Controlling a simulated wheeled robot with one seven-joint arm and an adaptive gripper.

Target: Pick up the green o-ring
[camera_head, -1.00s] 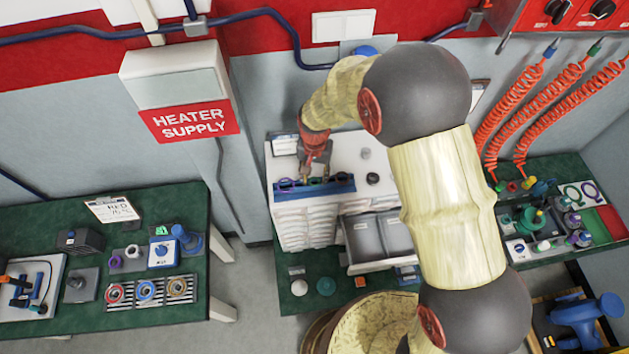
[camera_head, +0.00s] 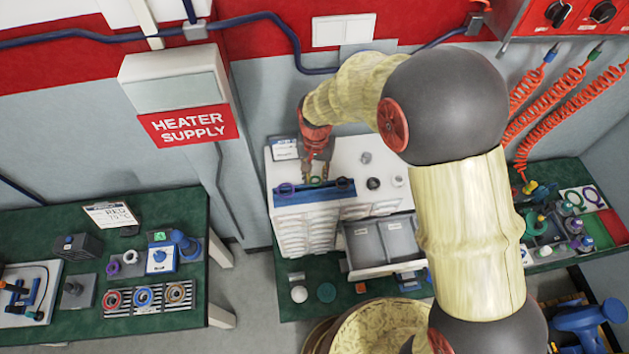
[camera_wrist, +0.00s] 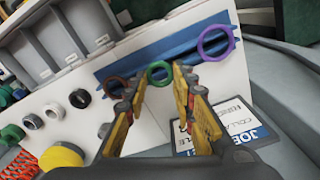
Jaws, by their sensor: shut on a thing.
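The green o-ring (camera_wrist: 159,72) shows in the wrist view between my two yellow fingertips, in front of the blue rack (camera_wrist: 190,56). My gripper (camera_wrist: 160,78) is shut on it. I cannot tell whether the ring still touches the rack. A brown ring (camera_wrist: 117,86) is to its left and a purple ring (camera_wrist: 215,43) to its right. In the head view my gripper (camera_head: 318,181) is at the rack (camera_head: 313,193) on the white cabinet's top; the green ring is too small to make out there.
The white cabinet (camera_head: 308,232) has an open grey drawer (camera_head: 383,243) in front. A card (camera_wrist: 225,125) lies on its top near my gripper. Black, white and green rings (camera_wrist: 80,98) sit to the left in the wrist view. Green tables (camera_head: 60,225) stand on both sides.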

